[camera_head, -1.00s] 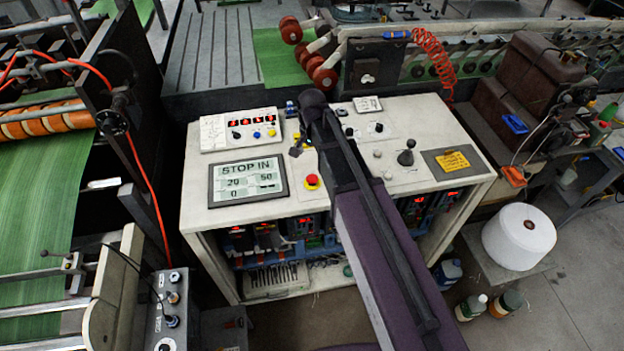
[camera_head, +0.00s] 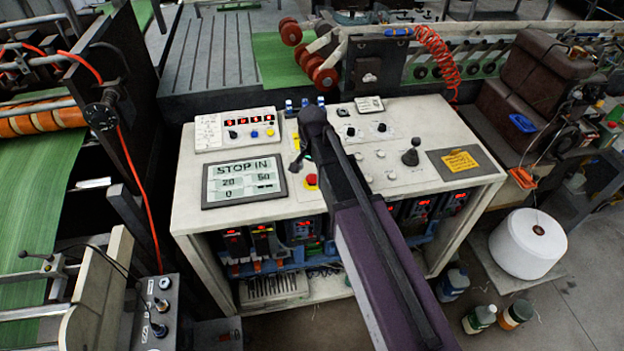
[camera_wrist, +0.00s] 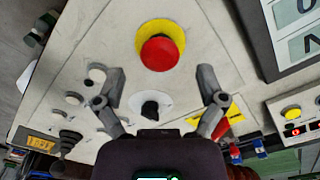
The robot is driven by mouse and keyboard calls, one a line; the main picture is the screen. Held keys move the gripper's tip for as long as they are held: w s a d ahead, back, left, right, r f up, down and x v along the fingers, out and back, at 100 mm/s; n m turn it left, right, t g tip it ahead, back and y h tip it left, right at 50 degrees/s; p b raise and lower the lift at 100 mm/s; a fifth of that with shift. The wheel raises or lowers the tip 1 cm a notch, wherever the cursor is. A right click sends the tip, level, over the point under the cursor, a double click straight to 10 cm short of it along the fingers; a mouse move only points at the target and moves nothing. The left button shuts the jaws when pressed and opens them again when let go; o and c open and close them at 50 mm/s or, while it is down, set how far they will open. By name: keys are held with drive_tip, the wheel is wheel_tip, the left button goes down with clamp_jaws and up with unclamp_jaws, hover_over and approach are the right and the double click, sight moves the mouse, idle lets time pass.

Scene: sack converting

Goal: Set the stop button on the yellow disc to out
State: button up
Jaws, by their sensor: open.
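The red stop button (camera_head: 311,180) sits on the yellow disc (camera_head: 307,187) on the white console top, right of the display. In the wrist view the red button (camera_wrist: 160,53) stands over the yellow disc (camera_wrist: 146,29), ahead of my gripper. The display (camera_head: 243,181) reads STOP IN, with 20, 50 and 0 below. My gripper (camera_wrist: 162,72) is open and empty, its two fingers apart on either side below the button. In the head view my arm hides part of the console, and the gripper shows only as a small dark part near the button. I cannot tell its height above it.
A black knob (camera_wrist: 151,108) on a white plate lies between my fingers in the wrist view. A joystick (camera_head: 410,157) and several small knobs stand on the console's right half. A row of coloured buttons (camera_head: 252,134) stands above the display.

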drive_tip(key=shift+f+b, duration=0.7)
drive_tip(key=shift+f, duration=0.25)
clamp_jaws()
drive_tip(key=shift+r+p, duration=0.55)
drive_tip(key=shift+p, duration=0.05)
drive_tip(key=shift+w, duration=0.1)
unclamp_jaws()
